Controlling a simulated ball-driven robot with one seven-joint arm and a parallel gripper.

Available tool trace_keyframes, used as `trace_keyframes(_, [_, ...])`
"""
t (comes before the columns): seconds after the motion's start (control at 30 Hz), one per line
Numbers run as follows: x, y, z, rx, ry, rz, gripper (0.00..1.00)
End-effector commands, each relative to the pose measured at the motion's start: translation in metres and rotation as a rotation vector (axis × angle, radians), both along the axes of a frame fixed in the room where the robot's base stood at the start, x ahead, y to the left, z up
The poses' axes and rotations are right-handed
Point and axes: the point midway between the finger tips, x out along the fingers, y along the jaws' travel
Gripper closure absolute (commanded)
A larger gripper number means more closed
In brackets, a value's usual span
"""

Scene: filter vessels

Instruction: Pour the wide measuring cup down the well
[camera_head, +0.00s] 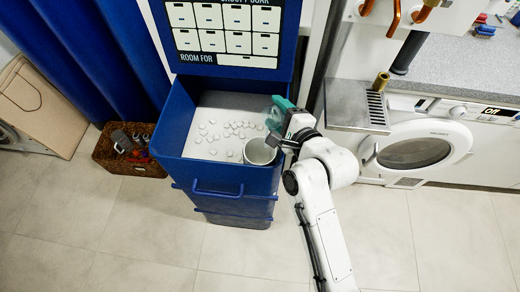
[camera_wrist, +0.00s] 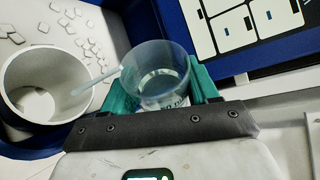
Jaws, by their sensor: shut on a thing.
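My gripper (camera_head: 277,112) is above the right side of the open blue vessel, just beyond the well. In the wrist view its teal fingers (camera_wrist: 165,95) are shut on the wide measuring cup (camera_wrist: 160,62), which is clear with printing on its side. A thin pale rod-like piece (camera_wrist: 97,81) reaches from the cup's rim towards the well. I cannot tell whether the cup holds liquid. The well (camera_head: 258,151) is a white, open-topped cylinder at the vessel's front right. It also shows left of the cup in the wrist view (camera_wrist: 45,95), apart from it.
The blue vessel (camera_head: 217,176) holds several white tablets (camera_head: 232,128) on a pale surface. Its raised lid (camera_head: 232,68) stands behind. A wicker basket (camera_head: 120,162) is left. The front floor is clear.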

Motion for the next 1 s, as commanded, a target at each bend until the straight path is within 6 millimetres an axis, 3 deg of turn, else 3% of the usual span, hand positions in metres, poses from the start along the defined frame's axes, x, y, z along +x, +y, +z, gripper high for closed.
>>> trace_keyframes(0.83, [-0.0016,0.0016,-0.013,-0.095,-0.118,0.0,0.72])
trace_keyframes(1.0, [-0.0054,0.0044,-0.0058,-0.131,-0.16,0.0,0.72])
